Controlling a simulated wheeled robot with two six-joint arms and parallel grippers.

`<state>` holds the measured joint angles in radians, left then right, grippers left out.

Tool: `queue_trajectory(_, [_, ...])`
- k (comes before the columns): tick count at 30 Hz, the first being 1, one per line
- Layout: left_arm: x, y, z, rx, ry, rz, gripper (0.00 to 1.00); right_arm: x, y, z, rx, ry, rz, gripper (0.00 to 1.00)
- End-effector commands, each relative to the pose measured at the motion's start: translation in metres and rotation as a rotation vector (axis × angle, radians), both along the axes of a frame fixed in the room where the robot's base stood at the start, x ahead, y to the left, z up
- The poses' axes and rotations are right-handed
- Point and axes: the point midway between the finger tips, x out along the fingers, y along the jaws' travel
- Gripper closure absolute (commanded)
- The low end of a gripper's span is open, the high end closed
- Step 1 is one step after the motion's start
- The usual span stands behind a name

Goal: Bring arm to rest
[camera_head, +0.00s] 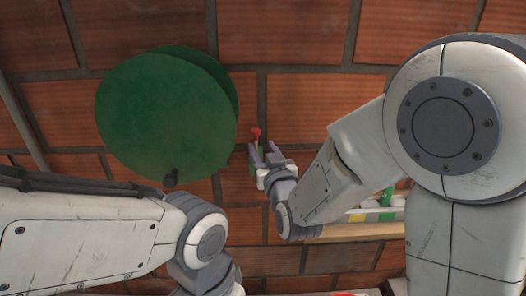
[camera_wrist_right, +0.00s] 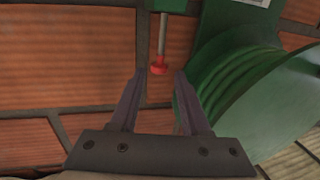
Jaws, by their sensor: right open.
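My right gripper (camera_head: 264,154) is raised near the brick wall, just right of a large green wheel (camera_head: 165,115). In the right wrist view the right gripper (camera_wrist_right: 158,82) has its two fingers spread, with nothing between them. A small red knob (camera_wrist_right: 159,66) on a grey rod is beyond the fingertips, apart from them in the picture; it also shows in the head view (camera_head: 255,133). My left arm comes in from the left at the bottom, but its gripper is out of view.
The brick wall (camera_head: 310,32) fills the background. A wooden shelf (camera_head: 350,233) with green and yellow items is partly hidden behind my right arm. The green wheel's edge is close on the right in the wrist view.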

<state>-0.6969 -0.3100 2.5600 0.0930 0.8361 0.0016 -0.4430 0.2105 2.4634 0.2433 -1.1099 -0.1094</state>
Motion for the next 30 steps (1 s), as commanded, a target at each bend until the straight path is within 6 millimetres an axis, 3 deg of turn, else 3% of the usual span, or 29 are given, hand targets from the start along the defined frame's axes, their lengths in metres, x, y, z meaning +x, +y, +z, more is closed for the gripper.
queue_trajectory(6, [0.0, 0.0, 0.0, 0.0, 0.0, 0.0, 0.31, -0.003, 0.005, -0.004, -0.004, 0.033, 0.015, 0.53])
queue_trajectory(11, [0.0, 0.0, -0.003, 0.0, 0.0, 0.0, 0.31, -0.025, 0.024, -0.033, -0.038, 0.221, 0.093, 0.53])
queue_trajectory(15, [0.0, 0.0, -0.006, 0.0, 0.0, 0.0, 0.31, -0.071, 0.042, -0.07, -0.108, 0.478, 0.19, 0.53])
queue_trajectory(20, [0.0, 0.0, -0.008, 0.0, 0.0, 0.0, 0.31, -0.14, 0.044, -0.108, -0.22, 0.775, 0.284, 0.53])
queue_trajectory(27, [0.0, 0.0, -0.012, 0.0, 0.0, -0.001, 0.31, -0.253, 0.011, -0.137, -0.433, 1.174, 0.369, 0.53])
queue_trajectory(30, [0.0, 0.0, -0.013, 0.0, 0.0, -0.001, 0.31, -0.287, -0.006, -0.139, -0.506, 1.29, 0.381, 0.53])
